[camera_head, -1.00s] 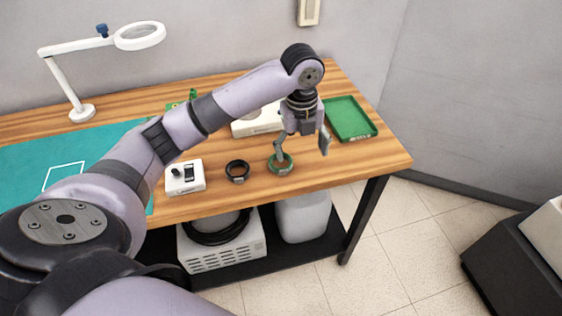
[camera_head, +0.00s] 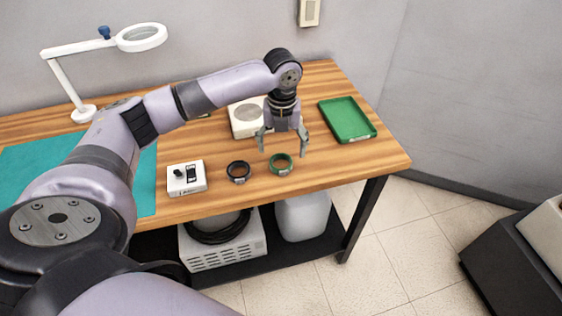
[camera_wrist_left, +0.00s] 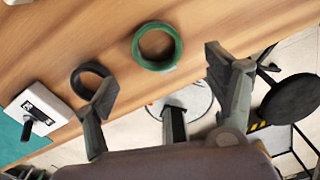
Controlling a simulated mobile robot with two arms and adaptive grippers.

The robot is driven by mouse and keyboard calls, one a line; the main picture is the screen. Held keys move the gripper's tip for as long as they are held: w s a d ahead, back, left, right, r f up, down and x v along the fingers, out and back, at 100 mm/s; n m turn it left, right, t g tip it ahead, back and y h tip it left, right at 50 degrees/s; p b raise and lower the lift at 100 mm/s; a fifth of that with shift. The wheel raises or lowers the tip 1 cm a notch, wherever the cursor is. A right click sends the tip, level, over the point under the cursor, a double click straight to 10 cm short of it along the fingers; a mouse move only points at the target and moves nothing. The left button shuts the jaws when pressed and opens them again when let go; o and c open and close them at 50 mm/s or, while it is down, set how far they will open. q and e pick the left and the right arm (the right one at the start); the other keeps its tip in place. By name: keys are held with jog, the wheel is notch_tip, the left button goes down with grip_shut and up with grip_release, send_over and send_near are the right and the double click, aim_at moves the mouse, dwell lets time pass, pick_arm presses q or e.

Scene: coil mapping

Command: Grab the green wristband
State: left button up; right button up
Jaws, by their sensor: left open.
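The green wristband (camera_head: 272,166) is a ring lying on the wooden table near its front edge, with a small grey piece on its front. It also shows in the left wrist view (camera_wrist_left: 139,52), whole and clear of the fingers. My left gripper (camera_head: 282,152) is open and empty. Its fingers point down, spread to either side just behind and above the green wristband in the head view. In the left wrist view the fingers (camera_wrist_left: 160,82) are wide apart, with the ring beyond the gap between them. My right gripper is not in view.
A black wristband (camera_head: 230,174) lies left of the green one, with a white switch box (camera_head: 180,187) further left. A white device (camera_head: 238,125) stands behind the gripper. A green tray (camera_head: 348,120) is at the right. A lamp (camera_head: 62,90) stands at the back left.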

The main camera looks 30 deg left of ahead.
aim_at(282, 172)
pick_arm(q)
jog(key=shift+a+f+p, duration=0.1)
jog(key=shift+f+p, duration=0.55)
jog(key=shift+f, duration=2.3)
jog(key=shift+s, duration=0.1)
jog(key=shift+c, duration=0.5)
jog(key=c, duration=0.9)
